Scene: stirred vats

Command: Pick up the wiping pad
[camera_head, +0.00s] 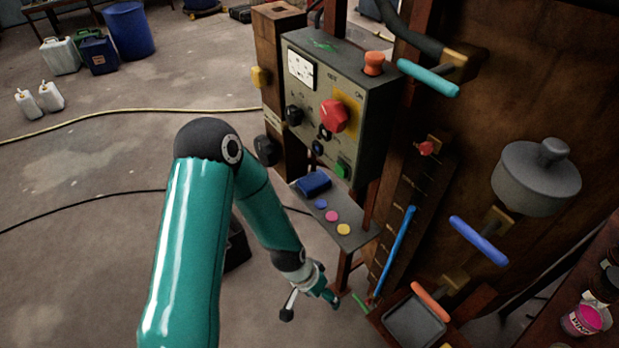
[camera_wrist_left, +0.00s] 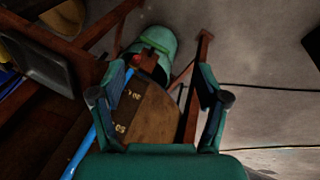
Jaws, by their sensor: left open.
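A dark blue block (camera_head: 314,184), which looks like the wiping pad, lies on a small grey shelf (camera_head: 350,238) under the control box. My left gripper (camera_head: 310,299) is open, below and in front of the shelf, apart from the block. In the left wrist view my left gripper's fingers (camera_wrist_left: 160,108) are spread with nothing held between them. A brown board with pale marks (camera_wrist_left: 135,115) shows beyond the fingers. I cannot make out the pad in that view. My right gripper is not in view.
Three coloured discs (camera_head: 331,216) lie on the shelf near the block. The control box (camera_head: 340,110) overhangs it. A blue rod (camera_head: 395,252) leans right of the shelf, above a grey tray (camera_head: 413,322). The floor (camera_head: 90,230) at left is mostly open, with a hose and cable.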

